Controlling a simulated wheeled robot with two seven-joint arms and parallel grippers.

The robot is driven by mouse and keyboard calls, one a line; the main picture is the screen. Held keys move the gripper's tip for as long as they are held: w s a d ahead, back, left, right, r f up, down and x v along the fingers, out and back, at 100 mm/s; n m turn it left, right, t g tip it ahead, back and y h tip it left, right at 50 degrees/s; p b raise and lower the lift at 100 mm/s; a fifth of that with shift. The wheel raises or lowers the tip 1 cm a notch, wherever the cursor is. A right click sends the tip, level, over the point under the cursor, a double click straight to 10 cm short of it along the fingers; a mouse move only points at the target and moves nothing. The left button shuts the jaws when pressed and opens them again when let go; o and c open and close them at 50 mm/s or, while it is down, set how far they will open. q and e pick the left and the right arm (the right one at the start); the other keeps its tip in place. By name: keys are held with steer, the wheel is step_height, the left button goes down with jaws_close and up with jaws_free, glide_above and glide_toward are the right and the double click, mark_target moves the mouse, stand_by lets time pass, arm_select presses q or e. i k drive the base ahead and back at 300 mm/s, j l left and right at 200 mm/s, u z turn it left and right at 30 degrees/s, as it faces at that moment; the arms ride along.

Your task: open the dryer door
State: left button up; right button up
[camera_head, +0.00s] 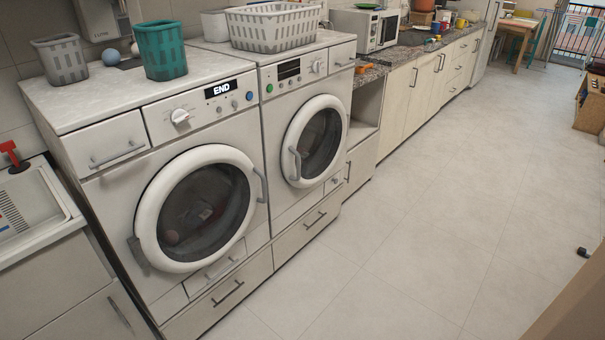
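Two white front-loading machines stand side by side, and no label shows which is the dryer. The left machine (105,195) shows "END" on its display (220,89). Its round door (151,212) is shut, with a grey handle (262,186) on the right and dark contents behind the glass. The right machine (275,110) has a dark display. Its round door (293,133) is also shut, with a grey handle (294,163) on the left. Neither of my grippers is in view.
A white laundry basket (274,28), a teal basket (161,50) and a grey basket (61,60) stand on the machines. A sink (35,205) is at left. Cabinets (410,90) run to the back. The floor (430,210) before the machines is clear; a small black object (584,252) lies far right.

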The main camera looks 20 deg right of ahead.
mark_target(146, 247)
steer(key=i+l+z, duration=0.1)
steer(key=i+z, duration=0.45)
steer(key=i, duration=0.3)
steer(key=i+z, duration=0.1)
steer(key=i, duration=0.2)
